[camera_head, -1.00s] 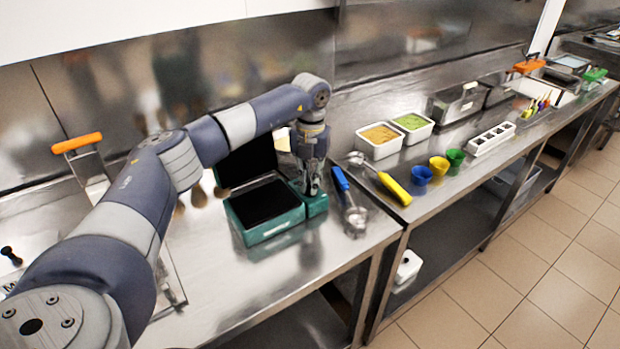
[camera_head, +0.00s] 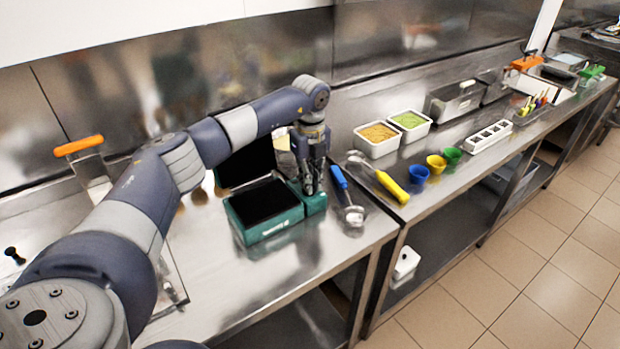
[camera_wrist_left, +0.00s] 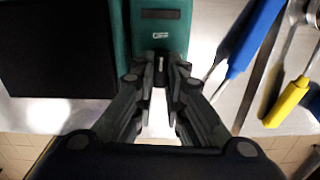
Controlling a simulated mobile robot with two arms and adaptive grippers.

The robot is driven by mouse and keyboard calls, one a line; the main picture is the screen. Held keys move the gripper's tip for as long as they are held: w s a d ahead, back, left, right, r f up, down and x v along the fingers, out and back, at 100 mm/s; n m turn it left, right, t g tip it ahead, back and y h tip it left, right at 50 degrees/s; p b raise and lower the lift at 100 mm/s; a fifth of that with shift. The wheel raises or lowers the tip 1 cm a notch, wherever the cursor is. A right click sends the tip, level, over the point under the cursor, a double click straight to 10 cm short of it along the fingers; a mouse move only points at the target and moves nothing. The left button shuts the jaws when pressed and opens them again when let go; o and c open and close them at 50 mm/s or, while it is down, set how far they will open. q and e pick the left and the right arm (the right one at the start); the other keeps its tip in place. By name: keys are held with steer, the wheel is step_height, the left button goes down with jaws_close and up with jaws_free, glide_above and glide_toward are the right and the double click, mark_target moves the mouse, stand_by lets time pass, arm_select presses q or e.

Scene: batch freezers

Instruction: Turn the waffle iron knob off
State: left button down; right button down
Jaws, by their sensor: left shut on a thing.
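The green waffle iron (camera_head: 268,230) stands on the steel counter with its dark lid (camera_head: 246,163) raised. Its green control box (camera_head: 315,203) is on the right side, and it also shows in the left wrist view (camera_wrist_left: 160,25). My left gripper (camera_head: 312,188) points down at this box. In the left wrist view its fingertips (camera_wrist_left: 160,78) are closed in around the small knob (camera_wrist_left: 160,65) on the front of the box. The fingers hide most of the knob, so its turn position cannot be told. My right gripper is not in view.
A blue-handled scoop (camera_head: 340,180) lies just right of the control box, and a yellow-handled one (camera_head: 391,187) beyond it. Tubs of orange (camera_head: 378,150) and green (camera_head: 427,135) food stand further right. The counter in front of the iron is clear.

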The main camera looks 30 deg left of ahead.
arm_select(q)
steer(key=shift+w+r+n, duration=0.15)
steer(key=shift+r+n, duration=0.05)
steer(key=shift+n, duration=0.3)
steer(key=c, duration=1.6)
jaws_free()
steer(key=shift+f, duration=0.1)
steer(key=shift+c, duration=0.2)
step_height(320, 180, up, 12)
